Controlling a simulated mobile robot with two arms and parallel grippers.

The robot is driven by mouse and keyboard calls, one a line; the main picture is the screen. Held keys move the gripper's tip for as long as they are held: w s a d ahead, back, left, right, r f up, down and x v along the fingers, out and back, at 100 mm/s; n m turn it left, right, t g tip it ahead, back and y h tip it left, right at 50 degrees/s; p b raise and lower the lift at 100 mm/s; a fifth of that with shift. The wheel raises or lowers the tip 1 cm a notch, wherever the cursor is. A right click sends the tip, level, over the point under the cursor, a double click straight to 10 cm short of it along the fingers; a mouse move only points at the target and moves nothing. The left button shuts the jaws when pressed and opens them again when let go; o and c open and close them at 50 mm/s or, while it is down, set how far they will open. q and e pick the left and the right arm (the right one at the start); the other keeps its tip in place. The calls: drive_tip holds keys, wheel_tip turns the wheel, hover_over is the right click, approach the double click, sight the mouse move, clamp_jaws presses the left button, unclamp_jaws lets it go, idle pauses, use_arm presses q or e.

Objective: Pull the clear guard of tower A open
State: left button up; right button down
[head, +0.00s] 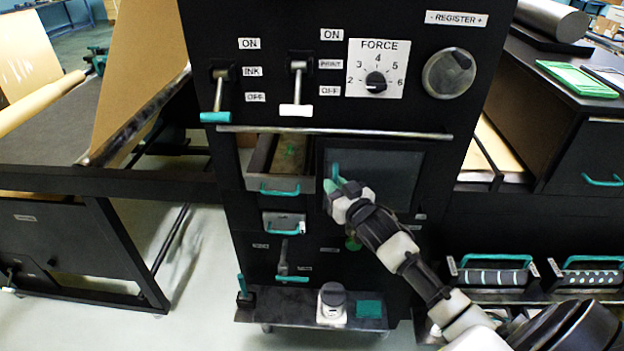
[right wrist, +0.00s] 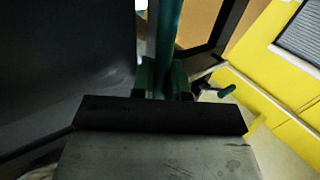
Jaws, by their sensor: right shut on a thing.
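The clear guard (head: 395,172) of the tower shows in the head view as a dark, smoky pane on the tower's black front (head: 440,120), right of the drawer opening. It looks about flush with the front; a small swing is hard to tell. Its teal upright handle (head: 335,171) is at its left edge. My right gripper (head: 338,186) is at that handle and shut on it, with the arm coming from the lower right across the pane. In the right wrist view the handle (right wrist: 167,35) stands between my right gripper's fingers (right wrist: 163,78). My left gripper is not in view.
A metal bar (head: 335,132) runs across the front above the guard. An ink tray (head: 280,186) with a teal handle is left of it. Levers, a force dial (head: 375,82) and a register knob (head: 449,74) are above. A shelf (head: 280,307) juts out below.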

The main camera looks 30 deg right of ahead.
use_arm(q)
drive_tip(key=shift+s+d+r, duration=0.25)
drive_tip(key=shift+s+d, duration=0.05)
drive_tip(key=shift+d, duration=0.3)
use_arm(e)
drive_tip(key=shift+s+d, duration=0.75)
drive_tip(key=shift+d, duration=0.3)
drive_tip(key=c, duration=1.2)
unclamp_jaws()
drive_tip(key=shift+o, duration=0.2)
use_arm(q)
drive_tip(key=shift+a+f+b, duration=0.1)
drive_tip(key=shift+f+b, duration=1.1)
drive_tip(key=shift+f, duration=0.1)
use_arm(e)
drive_tip(key=s, duration=1)
drive_tip(key=shift+s, duration=0.35)
